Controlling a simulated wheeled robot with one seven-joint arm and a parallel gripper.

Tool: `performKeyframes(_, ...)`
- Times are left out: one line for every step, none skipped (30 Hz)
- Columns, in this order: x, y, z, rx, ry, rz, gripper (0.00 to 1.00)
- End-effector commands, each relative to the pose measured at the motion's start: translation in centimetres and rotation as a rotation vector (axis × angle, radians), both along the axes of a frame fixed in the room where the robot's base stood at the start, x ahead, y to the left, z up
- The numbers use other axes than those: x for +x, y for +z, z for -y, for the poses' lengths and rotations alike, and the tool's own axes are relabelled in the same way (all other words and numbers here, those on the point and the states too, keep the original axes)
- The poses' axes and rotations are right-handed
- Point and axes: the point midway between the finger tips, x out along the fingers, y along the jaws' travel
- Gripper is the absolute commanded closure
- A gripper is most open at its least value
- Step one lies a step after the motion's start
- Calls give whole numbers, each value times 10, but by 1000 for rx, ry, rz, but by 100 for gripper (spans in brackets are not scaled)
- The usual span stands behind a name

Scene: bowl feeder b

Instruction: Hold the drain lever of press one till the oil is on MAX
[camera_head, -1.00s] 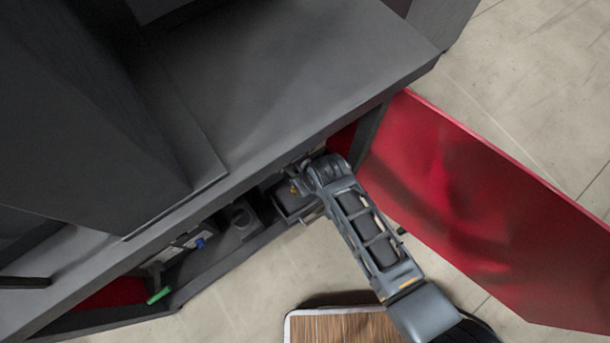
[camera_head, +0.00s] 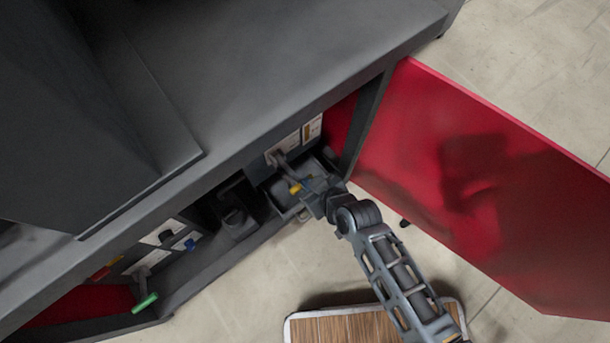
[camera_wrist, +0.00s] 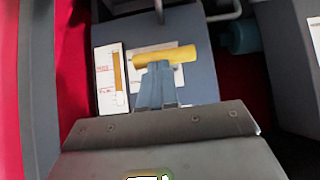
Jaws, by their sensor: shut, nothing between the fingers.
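A yellow lever handle (camera_wrist: 168,56) lies across the middle of the wrist view, before a blue-grey panel. It also shows in the head view (camera_head: 295,188) inside the open cabinet. My gripper (camera_wrist: 158,68) is shut and empty, its fingertips overlapping the yellow handle's near edge; I cannot tell whether they press on it. In the head view my gripper (camera_head: 308,196) is right beside the handle. A white oil gauge (camera_wrist: 110,80) with an amber column and small red marks is left of the handle. The marks are too small to read surely, so the level against MAX is unclear.
The red cabinet door (camera_head: 475,190) stands open on the right. A green handle (camera_head: 145,302), a red handle (camera_head: 106,268) and a blue knob (camera_head: 190,243) are at the cabinet's left part. A wooden-topped board (camera_head: 345,328) is on the floor below.

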Motion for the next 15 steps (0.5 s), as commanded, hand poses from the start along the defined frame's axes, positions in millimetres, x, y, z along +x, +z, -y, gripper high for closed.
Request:
performKeyframes(-3, -15, 1, 20, 1, 29, 100)
performKeyframes(-3, -17, 2, 32, 0, 47, 100)
performKeyframes(-5, -20, 2, 49, 1, 70, 100)
performKeyframes(-4, -22, 2, 49, 1, 72, 100)
performKeyframes(-5, -24, 3, 46, 1, 71, 100)
performKeyframes(-6, -27, 3, 46, 1, 71, 100)
performKeyframes(-6, -30, 4, 46, 2, 70, 100)
performKeyframes(-7, -33, 4, 46, 2, 69, 100)
performKeyframes(-8, -38, 5, 45, 2, 68, 100)
performKeyframes(-8, -41, 5, 46, 3, 68, 100)
performKeyframes(-9, -45, 5, 45, 3, 67, 100)
performKeyframes(-9, -49, 6, 45, 3, 67, 100)
performKeyframes(-10, -53, 6, 45, 3, 67, 100)
performKeyframes(-10, -57, 6, 45, 3, 66, 100)
performKeyframes(-10, -62, 6, 45, 3, 66, 100)
